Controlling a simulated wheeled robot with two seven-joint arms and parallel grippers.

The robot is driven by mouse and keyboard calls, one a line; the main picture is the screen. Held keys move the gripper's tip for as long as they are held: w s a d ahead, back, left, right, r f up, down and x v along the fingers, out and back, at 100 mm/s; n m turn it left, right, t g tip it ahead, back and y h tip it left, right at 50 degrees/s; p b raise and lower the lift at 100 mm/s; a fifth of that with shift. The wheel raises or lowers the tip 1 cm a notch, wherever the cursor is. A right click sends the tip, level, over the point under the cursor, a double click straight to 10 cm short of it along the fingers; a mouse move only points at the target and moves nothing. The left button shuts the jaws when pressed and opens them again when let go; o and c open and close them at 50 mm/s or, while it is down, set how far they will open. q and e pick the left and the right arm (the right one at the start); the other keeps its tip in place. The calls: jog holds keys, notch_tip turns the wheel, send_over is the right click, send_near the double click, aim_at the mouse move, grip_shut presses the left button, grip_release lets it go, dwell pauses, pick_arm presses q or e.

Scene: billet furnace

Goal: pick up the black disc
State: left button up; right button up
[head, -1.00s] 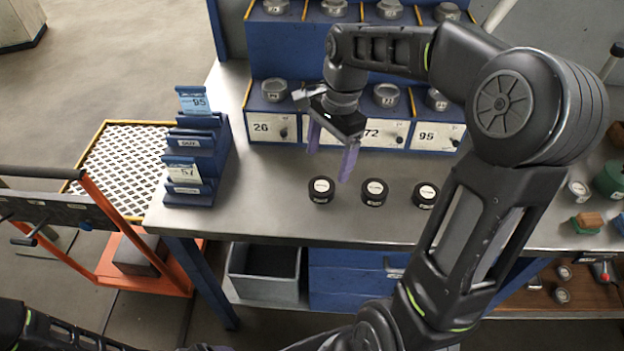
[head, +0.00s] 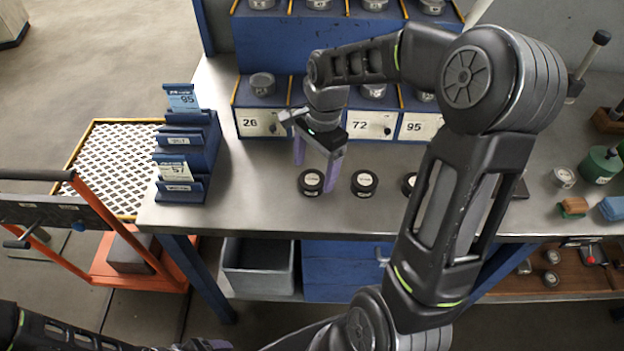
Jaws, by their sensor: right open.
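Three black discs with white labels stand in a row on the steel bench: a left disc (head: 311,182), a middle disc (head: 364,184) and a right disc (head: 409,184), which my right arm partly covers. My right gripper (head: 316,177) is open and points down, its purple fingers spread on either side of the left disc in the picture. I cannot tell how high above the bench the fingertips are. Nothing is between the fingers that I can see held. My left gripper (head: 206,345) shows only in part at the bottom edge; its jaws are unclear.
Behind the discs stands a blue rack (head: 285,90) with numbered drawers and grey pucks. A blue card holder (head: 188,160) stands at the bench's left end. An orange cart (head: 140,262) is left of the bench. A green cylinder (head: 599,165) and small blocks lie at right.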

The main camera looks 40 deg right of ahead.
aim_at(312, 183)
notch_tip(312, 183, down, 2)
jog(key=shift+a+f, duration=0.15)
jog(key=shift+f, duration=0.05)
jog(key=shift+c, duration=0.2)
dwell(0.3)
grip_shut()
dwell(0.7)
